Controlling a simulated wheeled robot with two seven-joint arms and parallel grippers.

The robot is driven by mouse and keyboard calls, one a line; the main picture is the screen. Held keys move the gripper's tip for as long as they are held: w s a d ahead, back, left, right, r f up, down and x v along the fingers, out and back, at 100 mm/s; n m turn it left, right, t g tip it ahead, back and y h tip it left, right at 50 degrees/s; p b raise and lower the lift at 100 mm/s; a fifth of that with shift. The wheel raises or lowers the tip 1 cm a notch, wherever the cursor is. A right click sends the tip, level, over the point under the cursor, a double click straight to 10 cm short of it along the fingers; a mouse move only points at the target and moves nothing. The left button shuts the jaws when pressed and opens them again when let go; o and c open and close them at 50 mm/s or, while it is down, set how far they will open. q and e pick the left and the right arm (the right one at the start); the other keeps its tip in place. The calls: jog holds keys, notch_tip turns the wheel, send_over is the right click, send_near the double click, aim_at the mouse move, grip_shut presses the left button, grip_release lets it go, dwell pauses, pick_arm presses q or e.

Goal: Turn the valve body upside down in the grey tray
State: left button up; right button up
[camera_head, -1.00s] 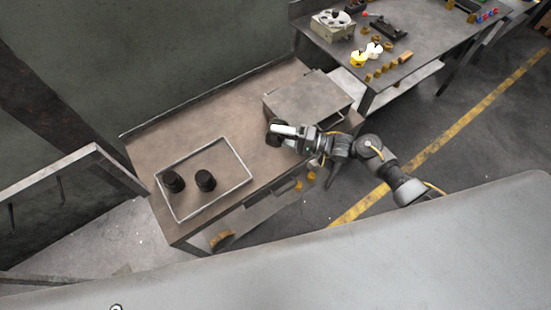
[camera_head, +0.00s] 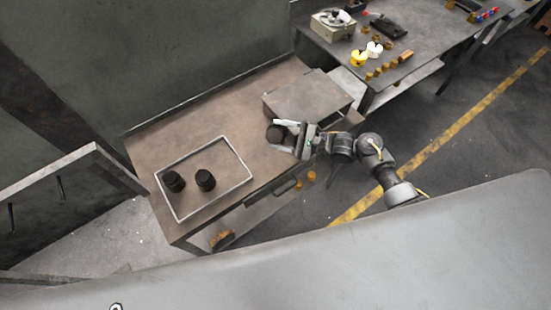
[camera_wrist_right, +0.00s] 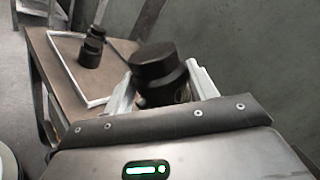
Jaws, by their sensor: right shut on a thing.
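A dark, stepped cylindrical valve body (camera_head: 274,133) is between the fingers of my right gripper (camera_head: 283,136), above the workbench and right of the grey tray. In the right wrist view the held valve body (camera_wrist_right: 160,70) shows a broad dark end at the top and a narrower part lower down between the two pale fingers (camera_wrist_right: 162,88). The grey tray (camera_head: 243,160) is a thin-rimmed rectangle on the bench. Two similar dark bodies, a left one (camera_head: 173,181) and a right one (camera_head: 205,180), stand in its left half. My left gripper does not show.
A raised metal box or plate (camera_head: 308,98) stands on the bench (camera_head: 160,136) just behind and right of the gripper. The tray's right half is clear. A second table (camera_head: 420,35) with small parts is at the upper right. A wall backs the bench.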

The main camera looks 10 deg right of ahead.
jog(key=m, duration=0.8)
jog(key=shift+r, duration=0.1)
jog(key=shift+w+m, duration=0.15)
jog(key=shift+m, duration=0.15)
jog(key=shift+d, duration=0.15)
dwell(0.5)
jog(key=n, duration=1)
